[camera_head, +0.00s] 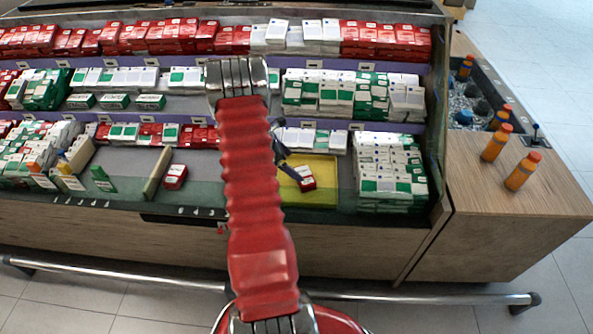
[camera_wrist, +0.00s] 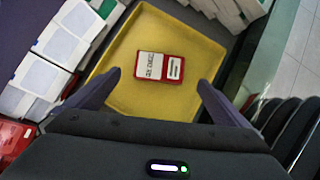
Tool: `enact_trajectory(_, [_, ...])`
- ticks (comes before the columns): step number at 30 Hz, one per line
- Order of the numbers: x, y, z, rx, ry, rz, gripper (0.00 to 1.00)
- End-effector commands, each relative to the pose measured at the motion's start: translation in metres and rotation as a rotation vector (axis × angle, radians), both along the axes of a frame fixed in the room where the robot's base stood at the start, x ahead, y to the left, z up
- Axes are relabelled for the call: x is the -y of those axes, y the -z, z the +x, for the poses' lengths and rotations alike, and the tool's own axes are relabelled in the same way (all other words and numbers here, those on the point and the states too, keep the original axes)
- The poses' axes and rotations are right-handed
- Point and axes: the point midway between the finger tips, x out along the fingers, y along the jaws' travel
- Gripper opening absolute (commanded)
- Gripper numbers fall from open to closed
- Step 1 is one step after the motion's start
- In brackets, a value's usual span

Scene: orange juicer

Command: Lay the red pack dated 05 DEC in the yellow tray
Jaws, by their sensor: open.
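A red pack with a white label (camera_wrist: 159,68) lies flat in the yellow tray (camera_wrist: 125,53), near its middle in the wrist view. Its printed text is too small to read surely. In the head view the pack (camera_head: 306,183) shows at the front of the tray (camera_head: 322,165), partly behind my gripper. My gripper (camera_wrist: 158,81) is open, with its two fingers apart on either side of the tray's near part. Nothing is held between the fingers, and the pack lies just beyond their tips in the wrist view.
Another red pack (camera_head: 175,176) lies alone on the lower shelf beside a wooden divider (camera_head: 157,172). White-green packs (camera_head: 388,170) stack right of the tray. A glass front (camera_wrist: 268,45) runs along the tray's right side. Orange bottles (camera_head: 522,171) stand on the side counter.

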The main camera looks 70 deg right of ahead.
Motion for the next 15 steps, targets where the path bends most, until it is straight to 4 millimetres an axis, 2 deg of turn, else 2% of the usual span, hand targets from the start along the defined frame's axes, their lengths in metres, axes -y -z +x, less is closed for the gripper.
enact_trajectory(4, [-0.0036, -0.0096, 0.0050, 0.001, 0.000, 0.001, 1.00])
enact_trajectory(15, [-0.0046, -0.0109, 0.0058, 0.000, 0.001, 0.001, 1.00])
